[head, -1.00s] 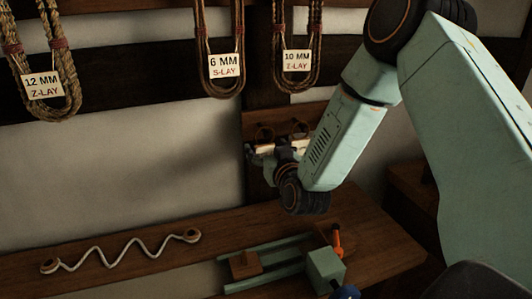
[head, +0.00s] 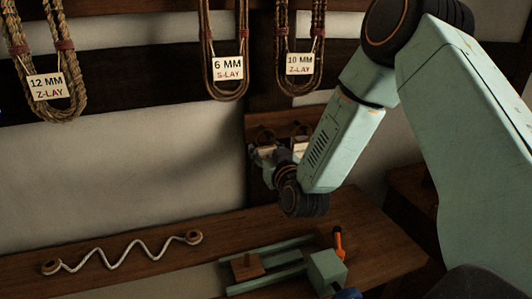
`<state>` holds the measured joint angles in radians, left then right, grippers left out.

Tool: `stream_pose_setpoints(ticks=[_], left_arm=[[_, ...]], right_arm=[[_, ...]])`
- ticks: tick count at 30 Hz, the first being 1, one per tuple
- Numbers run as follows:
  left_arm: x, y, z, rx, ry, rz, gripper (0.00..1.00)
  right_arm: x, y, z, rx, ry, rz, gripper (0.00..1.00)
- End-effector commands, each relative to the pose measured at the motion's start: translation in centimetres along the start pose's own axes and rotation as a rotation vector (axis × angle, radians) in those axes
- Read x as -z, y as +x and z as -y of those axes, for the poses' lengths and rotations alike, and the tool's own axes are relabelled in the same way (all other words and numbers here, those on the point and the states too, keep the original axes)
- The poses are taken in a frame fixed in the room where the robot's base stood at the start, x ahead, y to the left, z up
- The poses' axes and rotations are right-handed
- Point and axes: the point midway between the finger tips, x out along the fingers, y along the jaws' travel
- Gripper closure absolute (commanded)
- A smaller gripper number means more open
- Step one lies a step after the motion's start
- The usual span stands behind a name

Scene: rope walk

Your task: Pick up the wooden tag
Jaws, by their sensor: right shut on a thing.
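My right gripper (head: 273,156) is in front of a small wooden peg board (head: 257,124) on the back wall, above the bench. It is shut on a small pale piece, the wooden tag (head: 267,149), which is mostly hidden by the fingers and wrist. Another pale piece (head: 299,147) shows just right of the fingers; I cannot tell whether it is part of the same tag. My left gripper is not in view.
Rope coils with white labels hang above: 12 mm (head: 46,87), 6 mm (head: 228,68) and 10 mm (head: 299,63). On the bench (head: 140,275) lie a wavy cord (head: 125,249) between two round wooden ends and a green vise-like fixture (head: 325,268) with an orange handle. Bare bench lies between them.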

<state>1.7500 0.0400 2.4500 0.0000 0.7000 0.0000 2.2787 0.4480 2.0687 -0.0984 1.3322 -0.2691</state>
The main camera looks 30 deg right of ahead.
Motion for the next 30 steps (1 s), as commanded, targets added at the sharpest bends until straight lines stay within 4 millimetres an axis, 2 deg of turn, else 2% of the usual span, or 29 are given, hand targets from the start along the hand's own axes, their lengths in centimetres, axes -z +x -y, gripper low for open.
stream_pose_setpoints(ticks=[8,14,24,30], left_arm=[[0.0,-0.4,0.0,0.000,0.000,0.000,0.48],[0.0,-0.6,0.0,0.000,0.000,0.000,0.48],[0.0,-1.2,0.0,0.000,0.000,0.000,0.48],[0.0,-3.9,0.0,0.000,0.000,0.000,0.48]], right_arm=[[1.6,-0.4,0.0,0.000,0.002,0.001,0.71],[1.2,-4.2,-0.1,-0.001,0.005,0.005,0.71],[0.8,-12.3,-0.1,-0.002,0.006,0.006,0.71],[1.1,-14.2,0.0,0.000,-0.005,0.007,0.71]])
